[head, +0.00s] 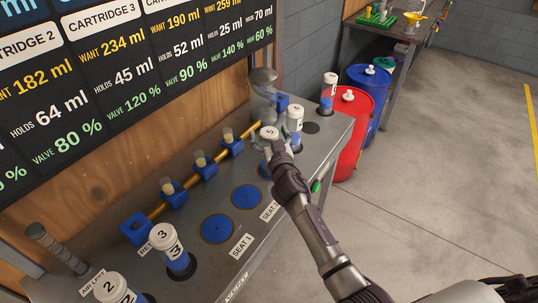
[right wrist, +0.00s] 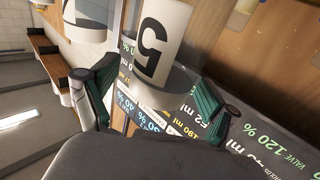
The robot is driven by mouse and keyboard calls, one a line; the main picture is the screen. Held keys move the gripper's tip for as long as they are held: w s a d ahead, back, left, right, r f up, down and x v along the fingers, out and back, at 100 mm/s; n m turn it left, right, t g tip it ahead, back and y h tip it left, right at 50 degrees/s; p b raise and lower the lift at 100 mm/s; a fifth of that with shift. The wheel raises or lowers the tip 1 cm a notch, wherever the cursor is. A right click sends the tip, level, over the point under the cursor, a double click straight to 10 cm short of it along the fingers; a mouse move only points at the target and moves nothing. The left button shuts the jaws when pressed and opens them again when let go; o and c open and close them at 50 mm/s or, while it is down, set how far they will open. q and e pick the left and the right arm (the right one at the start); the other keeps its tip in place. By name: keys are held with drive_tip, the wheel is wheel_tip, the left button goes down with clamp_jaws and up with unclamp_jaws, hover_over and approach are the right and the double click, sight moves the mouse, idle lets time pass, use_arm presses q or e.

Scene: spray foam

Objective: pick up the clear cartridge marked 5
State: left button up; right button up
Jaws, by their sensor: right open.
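The cartridge marked 5 (right wrist: 155,38) has a white band with a black digit and a clear lower part. In the right wrist view it stands between the two spread fingers of my right gripper (right wrist: 156,95). In the head view my right gripper (head: 279,150) is over the bench at a white-capped cartridge (head: 269,131), apparently the same one, and hides part of its body. The gripper is open; I cannot tell whether a finger touches the cartridge. My left gripper is not in view.
White-capped cartridges (head: 295,118) and (head: 329,80) stand close behind on the grey bench (head: 210,262). Cartridges 3 (head: 165,240) and 2 (head: 112,288) stand at the near left. A yellow pipe (head: 215,157) with blue valves runs along the back. Two round seats (head: 217,229) are empty. Red and blue drums (head: 352,120) stand beyond.

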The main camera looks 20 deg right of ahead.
clamp_jaws()
drive_tip(key=shift+r, duration=0.1)
idle(0.3)
